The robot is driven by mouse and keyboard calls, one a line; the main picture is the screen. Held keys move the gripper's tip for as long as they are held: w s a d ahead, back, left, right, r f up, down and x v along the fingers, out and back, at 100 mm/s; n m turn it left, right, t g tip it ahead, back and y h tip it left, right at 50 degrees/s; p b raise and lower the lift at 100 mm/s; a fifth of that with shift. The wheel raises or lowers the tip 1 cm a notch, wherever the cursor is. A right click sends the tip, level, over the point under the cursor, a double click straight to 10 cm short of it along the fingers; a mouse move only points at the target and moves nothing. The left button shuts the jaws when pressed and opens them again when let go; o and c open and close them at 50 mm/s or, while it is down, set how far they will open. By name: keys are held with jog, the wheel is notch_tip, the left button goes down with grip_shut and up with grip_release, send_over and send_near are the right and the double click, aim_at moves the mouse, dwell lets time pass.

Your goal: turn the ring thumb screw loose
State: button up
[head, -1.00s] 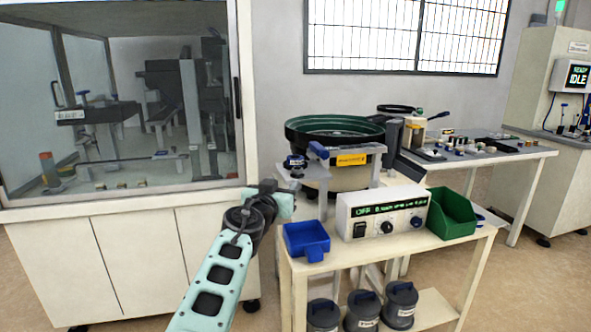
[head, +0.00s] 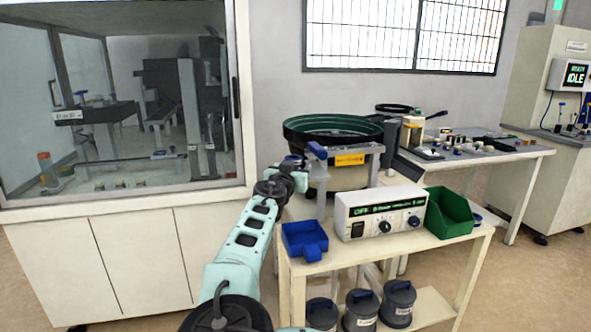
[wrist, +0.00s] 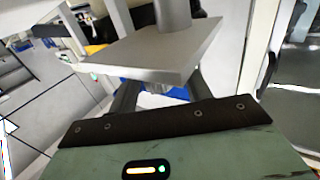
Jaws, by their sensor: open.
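The ring thumb screw is not clearly visible in either current view. A small blue knob (head: 291,158) shows on the bracket at the left side of the bowl feeder (head: 335,133), just above my gripper (head: 293,172), which partly hides that bracket in the head view. A second blue knob (head: 317,150) sits to its right. In the wrist view my gripper (wrist: 163,88) has its dark fingers apart. A grey plate (wrist: 150,52) with a round post hides the fingertips. A blue patch shows between and beyond the fingers; I cannot tell what it is.
Below the feeder, the cart top (head: 350,254) carries a blue scoop tray (head: 305,240), a controller box (head: 382,212) and a green bin (head: 450,213). A glazed cabinet (head: 120,235) stands to the left. A workbench (head: 530,155) with small parts stands behind right.

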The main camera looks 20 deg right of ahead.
jog(key=shift+c, duration=0.3)
jog(key=c, duration=0.9)
jog(key=shift+n+t+y, duration=0.3)
jog(key=shift+n+y, duration=0.1)
jog(key=shift+y, duration=0.2)
jog(key=n+t+y, duration=0.1)
jog(key=y, duration=0.1)
jog(key=shift+d+n+y, duration=0.1)
jog(key=shift+n+y, duration=0.2)
jog(key=shift+n, duration=0.1)
jog(key=n+y, duration=0.1)
jog(key=y, duration=0.1)
jog(key=n+y, duration=0.1)
jog(key=y, duration=0.1)
jog(key=n+t+y+p, duration=0.1)
jog(key=n+y, duration=0.1)
jog(key=shift+d+r+y, duration=0.1)
jog(key=shift+r+y, duration=0.15)
jog(key=shift+y, duration=0.15)
jog(key=shift+a+f+n+g+y, duration=0.1)
jog(key=shift+n+g+y, duration=0.05)
jog(key=shift+n+y, duration=0.85)
jog(key=shift+a+f+n+g+y, duration=0.15)
jog(key=shift+n+y, duration=0.55)
jog(key=shift+y, duration=0.6)
jog(key=shift+n+y, duration=0.3)
jog(key=shift+y, duration=0.1)
